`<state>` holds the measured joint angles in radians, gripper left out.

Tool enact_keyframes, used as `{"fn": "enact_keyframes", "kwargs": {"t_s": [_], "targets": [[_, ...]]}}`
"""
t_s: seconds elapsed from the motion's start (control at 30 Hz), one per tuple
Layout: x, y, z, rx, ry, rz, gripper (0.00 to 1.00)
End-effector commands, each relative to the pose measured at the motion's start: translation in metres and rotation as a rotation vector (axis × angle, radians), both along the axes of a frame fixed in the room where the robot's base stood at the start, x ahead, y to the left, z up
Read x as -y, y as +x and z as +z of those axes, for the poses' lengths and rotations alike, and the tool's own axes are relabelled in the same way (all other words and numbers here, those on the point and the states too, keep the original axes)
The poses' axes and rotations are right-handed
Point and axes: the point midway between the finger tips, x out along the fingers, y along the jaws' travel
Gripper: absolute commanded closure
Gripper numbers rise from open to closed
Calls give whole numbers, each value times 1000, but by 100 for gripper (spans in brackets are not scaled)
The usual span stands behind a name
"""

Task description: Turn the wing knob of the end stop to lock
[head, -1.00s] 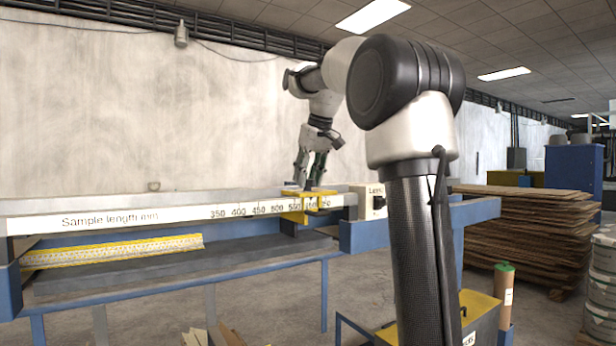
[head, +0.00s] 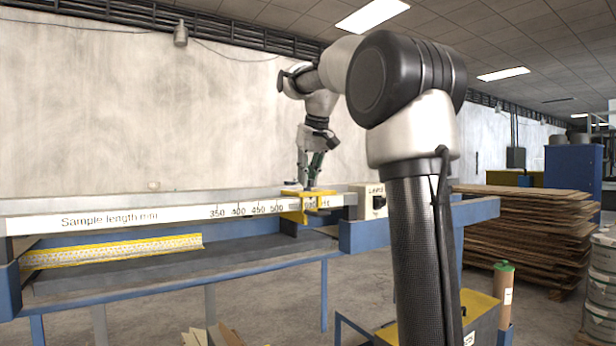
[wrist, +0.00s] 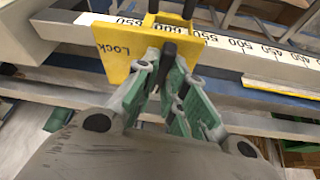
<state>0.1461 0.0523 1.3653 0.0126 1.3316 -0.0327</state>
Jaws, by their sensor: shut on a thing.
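The yellow end stop (head: 293,217) sits across the sample-length rail near its right end. In the wrist view the end stop (wrist: 118,58) shows the word "Lock" on its top plate, left of the wing knob. The black wing knob (wrist: 168,51) is between my fingertips, and its lower part is partly hidden by them. My gripper (wrist: 166,62) has green and grey fingers, shut on the knob from above. In the head view my gripper (head: 308,184) points down onto the end stop, and the knob is too small to make out.
The white scale rail (head: 140,215) runs left from the end stop over a blue frame. A control box (head: 372,201) stands just right of the stop. Stacked boards (head: 530,235) are at the right. A yellow ruled strip (head: 115,250) lies below the rail.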

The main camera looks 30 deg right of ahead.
Motion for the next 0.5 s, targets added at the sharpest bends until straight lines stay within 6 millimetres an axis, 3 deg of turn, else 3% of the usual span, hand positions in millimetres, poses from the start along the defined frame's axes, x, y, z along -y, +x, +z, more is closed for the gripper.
{"fn": "enact_keyframes", "kwargs": {"t_s": [0.5], "targets": [[-3,2,0,1,-2,-469,100]]}}
